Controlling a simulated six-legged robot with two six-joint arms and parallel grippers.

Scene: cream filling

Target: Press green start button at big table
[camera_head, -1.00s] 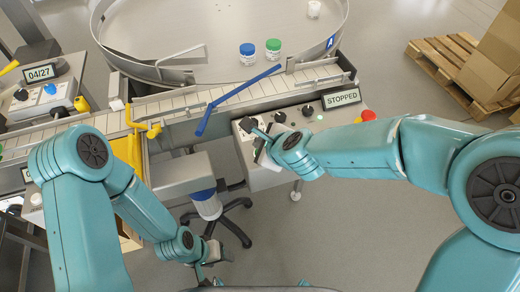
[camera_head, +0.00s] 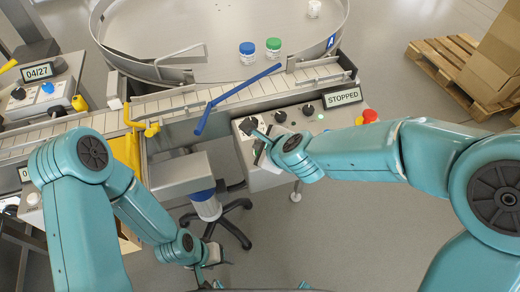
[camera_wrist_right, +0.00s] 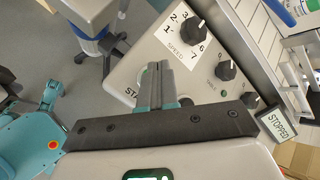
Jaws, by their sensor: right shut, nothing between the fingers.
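The control panel (camera_head: 255,179) of the big table's conveyor faces me in the head view, below the display reading STOPPED (camera_head: 342,97). My right gripper (camera_head: 248,127) is over the panel's left part. In the right wrist view the gripper (camera_wrist_right: 160,72) is shut and empty, its fingertips over the panel beside lettering that begins "STA". The green start button is not clearly visible; the fingers cover the spot by that lettering. I cannot tell whether they touch the panel. My left gripper (camera_head: 210,258) hangs low near the bottom edge, its jaws unclear.
Black knobs (camera_head: 308,110), a small lit green lamp (camera_head: 321,117) and a red button (camera_head: 369,115) sit farther right on the panel. The round table (camera_head: 205,25) holds a blue-capped jar (camera_head: 247,53) and a green-capped jar (camera_head: 273,50). A stool (camera_head: 208,207) stands below the conveyor.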

